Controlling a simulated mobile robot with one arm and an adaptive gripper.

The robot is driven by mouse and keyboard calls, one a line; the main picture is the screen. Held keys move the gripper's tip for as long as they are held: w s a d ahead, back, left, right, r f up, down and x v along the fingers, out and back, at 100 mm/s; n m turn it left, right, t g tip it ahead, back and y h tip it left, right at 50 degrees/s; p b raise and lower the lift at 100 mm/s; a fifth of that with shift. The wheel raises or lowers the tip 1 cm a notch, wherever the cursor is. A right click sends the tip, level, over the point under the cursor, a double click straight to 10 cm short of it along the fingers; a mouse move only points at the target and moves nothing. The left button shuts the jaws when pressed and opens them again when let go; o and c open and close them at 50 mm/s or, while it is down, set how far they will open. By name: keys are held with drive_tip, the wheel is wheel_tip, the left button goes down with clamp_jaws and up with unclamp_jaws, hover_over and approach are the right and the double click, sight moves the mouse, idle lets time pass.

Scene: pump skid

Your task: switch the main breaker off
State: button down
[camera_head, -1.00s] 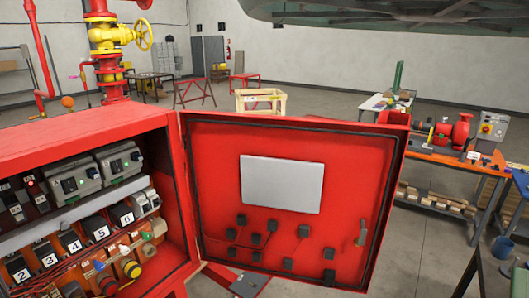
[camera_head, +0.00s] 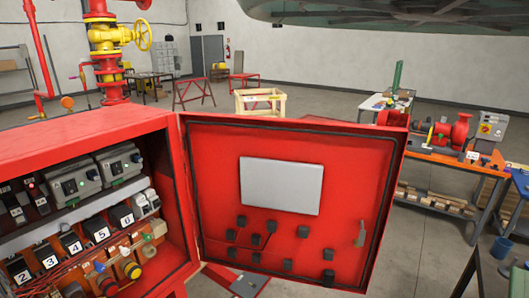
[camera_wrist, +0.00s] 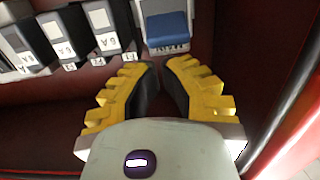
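The open red cabinet (camera_head: 95,128) at the left in the head view holds rows of breakers and devices. A numbered row of dark breakers (camera_head: 73,243) runs along its lower part. I cannot tell from the labels which is the main breaker. In the wrist view, dark breakers (camera_wrist: 62,38) with white labels line the upper left, and a grey device with a blue face (camera_wrist: 167,29) stands to their right. My gripper (camera_wrist: 162,66) points towards this row, its yellow fingers a little apart with nothing between them. The fingertips are just below the blue-faced device; contact is not visible. I cannot make out my gripper in the head view.
The red cabinet door (camera_head: 215,190) stands wide open to the right, with a handle (camera_head: 361,233) on its free edge. Grey devices (camera_head: 75,184) fill the upper cabinet row. Coloured knobs (camera_head: 130,268) stick out at the bottom. A workbench (camera_head: 450,165) stands farther right.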

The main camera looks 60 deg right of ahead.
drive_tip(key=shift+w+f+p, duration=0.15)
drive_tip(key=shift+w+p, duration=0.25)
drive_tip(key=shift+w, duration=0.25)
drive_tip(key=shift+f+b, duration=0.35)
drive_tip(key=shift+b, duration=1.5)
drive_tip(key=shift+s+r+t+b, duration=0.1)
drive_tip(key=shift+r+t+b, duration=0.05)
drive_tip(key=shift+t+b, duration=0.15)
drive_tip(key=shift+b, duration=1.25)
drive_tip(key=t+b, duration=0.1)
drive_tip(key=b, duration=0.4)
drive_tip(key=t+b, duration=0.1)
drive_tip(key=b, duration=0.4)
drive_tip(key=shift+s+f, duration=0.3)
drive_tip(key=shift+s, duration=0.05)
